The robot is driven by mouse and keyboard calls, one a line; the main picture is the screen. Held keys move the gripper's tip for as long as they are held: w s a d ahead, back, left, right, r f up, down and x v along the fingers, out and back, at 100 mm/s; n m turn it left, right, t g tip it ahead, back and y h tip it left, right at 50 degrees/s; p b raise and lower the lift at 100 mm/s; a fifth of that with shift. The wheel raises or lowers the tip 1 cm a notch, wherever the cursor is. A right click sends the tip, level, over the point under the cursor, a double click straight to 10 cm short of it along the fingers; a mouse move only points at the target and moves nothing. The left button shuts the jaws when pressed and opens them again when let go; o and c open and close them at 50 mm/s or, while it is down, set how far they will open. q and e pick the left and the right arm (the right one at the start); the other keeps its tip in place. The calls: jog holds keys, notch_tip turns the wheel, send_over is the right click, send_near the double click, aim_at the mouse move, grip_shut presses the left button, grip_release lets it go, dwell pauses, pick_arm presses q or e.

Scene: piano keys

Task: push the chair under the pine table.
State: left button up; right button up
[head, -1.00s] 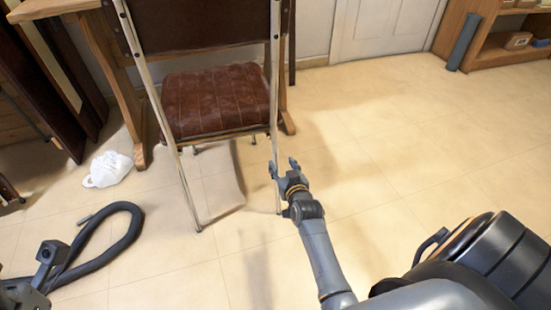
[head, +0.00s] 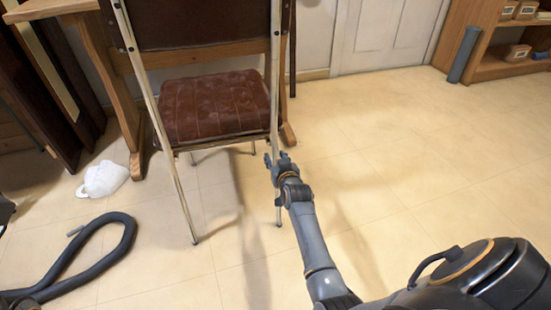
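The chair (head: 214,108) has a brown padded seat, a brown backrest and pale metal legs. It stands upright on the floor with its backrest towards me. The pine table (head: 122,84) is behind it, partly hidden by the backrest; its wooden legs show on either side of the chair. My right gripper (head: 277,160) is at the chair's right near leg, below seat height. Its fingers are spread, with the leg seen between them; I cannot tell whether they touch it. My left gripper cannot be made out.
A black hose (head: 128,234) lies on the floor at lower left, near a white bag-like item (head: 103,179). Dark panels (head: 50,95) stand at the left. A wooden shelf (head: 500,68) with boxes is at upper right. The floor to the right is clear.

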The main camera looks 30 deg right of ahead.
grip_shut()
jog(key=shift+w, duration=0.1)
